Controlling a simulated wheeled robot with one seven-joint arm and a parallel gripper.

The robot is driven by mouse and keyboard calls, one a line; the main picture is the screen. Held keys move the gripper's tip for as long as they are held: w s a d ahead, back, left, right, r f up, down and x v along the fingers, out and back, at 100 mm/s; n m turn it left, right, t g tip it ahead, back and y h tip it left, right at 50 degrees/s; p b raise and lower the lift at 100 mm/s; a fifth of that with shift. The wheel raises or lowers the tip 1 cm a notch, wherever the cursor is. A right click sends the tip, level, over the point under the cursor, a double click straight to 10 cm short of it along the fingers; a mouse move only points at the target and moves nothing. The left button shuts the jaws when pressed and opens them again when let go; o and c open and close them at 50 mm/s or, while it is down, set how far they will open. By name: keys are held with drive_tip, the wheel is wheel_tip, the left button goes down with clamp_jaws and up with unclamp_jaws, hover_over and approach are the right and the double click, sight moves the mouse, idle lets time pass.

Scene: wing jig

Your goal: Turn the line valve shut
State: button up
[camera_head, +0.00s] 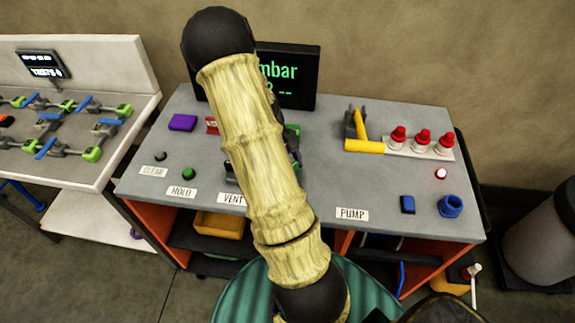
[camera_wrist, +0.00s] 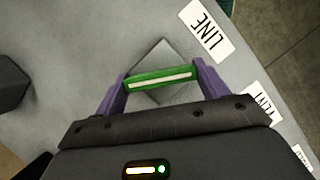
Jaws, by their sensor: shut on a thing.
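The line valve's green handle (camera_wrist: 150,82) with a white stripe shows in the wrist view. It sits over a grey diamond-shaped base (camera_wrist: 163,54), next to a LINE label (camera_wrist: 207,32). My gripper (camera_wrist: 161,79) has one purple finger at each end of the handle and is shut on it. The handle lies nearly straight across the wrist view, its right end slightly higher.
The grey bench (camera_head: 325,185) carries a dark display (camera_head: 300,75) at the back, partly behind my arm. A purple block (camera_head: 182,122) and two buttons lie left. The bench's front middle is clear.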

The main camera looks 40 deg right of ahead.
drive_tip(key=m+y, duration=0.1)
drive_tip(key=m, duration=0.1)
drive_tip(key=m+y+p, duration=0.1)
drive_tip(key=m, duration=0.2)
drive_tip(key=shift+d+r+m, duration=0.15)
drive_tip(key=shift+m, duration=0.15)
drive_tip(key=m+t+y, duration=0.1)
drive_tip(key=m, duration=0.2)
drive_tip(key=m+y+p, duration=0.1)
drive_tip(key=m, duration=0.2)
drive_tip(key=shift+d+t, duration=0.1)
drive_tip(key=shift+t, duration=0.3)
drive_tip(key=shift+m, duration=0.3)
drive_tip(key=o, duration=1)
drive_tip(key=b+v, duration=0.1)
drive_tip(key=v, duration=1.6)
drive_tip(key=shift+d+b, duration=0.25)
drive_tip(key=shift+b, duration=0.15)
